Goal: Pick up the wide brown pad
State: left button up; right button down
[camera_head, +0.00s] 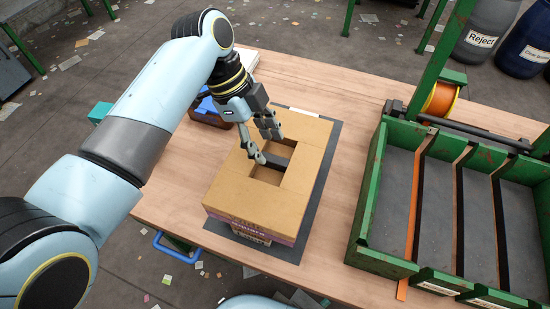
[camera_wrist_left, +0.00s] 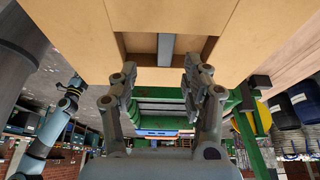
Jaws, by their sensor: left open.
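The wide brown pad (camera_head: 240,192) is a thick tan square with a rectangular opening in its middle, lying on top of a printed carton (camera_head: 254,235). A dark bar (camera_head: 279,161) crosses the opening; in the left wrist view it is grey (camera_wrist_left: 165,48), with the pad (camera_wrist_left: 75,35) around it. My left gripper (camera_head: 266,144) is open and empty at the opening, its fingers spread to either side of the bar's line. In the wrist view the fingers (camera_wrist_left: 160,73) stay apart from the bar. My right gripper (camera_wrist_left: 72,88) is small at the left there; its jaws are unclear.
The carton stands on a dark mat (camera_head: 321,173) on the wooden table (camera_head: 353,100). A green divided tray (camera_head: 362,235) is at right, an orange spool (camera_head: 440,98) behind it. Table between mat and tray is clear.

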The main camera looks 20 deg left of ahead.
aim_at(274, 158)
pick_arm(q)
jog(key=x, duration=0.5)
jog(key=shift+w+a+f, duration=0.1)
jog(key=shift+w+f, duration=0.1)
jog(key=shift+w, duration=0.15)
pick_arm(e)
jog(key=shift+w+d+r, duration=0.1)
jog(key=shift+w+r, duration=0.1)
jog(key=shift+w, duration=0.85)
pick_arm(q)
jog(key=shift+c, duration=0.4)
pick_arm(e)
jog(key=shift+s, duration=0.1)
pick_arm(q)
jog(key=shift+c, duration=1.3)
grip_shut()
pick_arm(e)
jog(key=shift+s, duration=0.15)
